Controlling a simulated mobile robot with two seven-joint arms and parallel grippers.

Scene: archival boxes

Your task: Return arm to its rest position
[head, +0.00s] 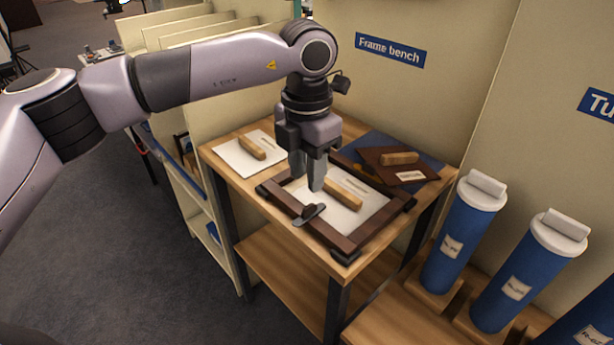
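My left arm (205,72) reaches in from the left and bends down at the wrist over the frame bench. My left gripper (308,184) points down above the dark wooden frame (340,243). Its two fingers stand apart with a narrow gap, and I see nothing held between them. Inside the frame lies a white sheet (362,214) with a wooden block (343,194) on it, just right of the fingertips. Whether the fingers touch anything below is hard to tell. My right gripper is not in view.
The wooden bench (236,179) also bears a white board with a block (252,148) and a brown folder (391,161) on a blue one. A small dark-handled tool (309,213) lies at the frame's left edge. Blue tubes (462,232) stand at right. Shelves stand behind my arm.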

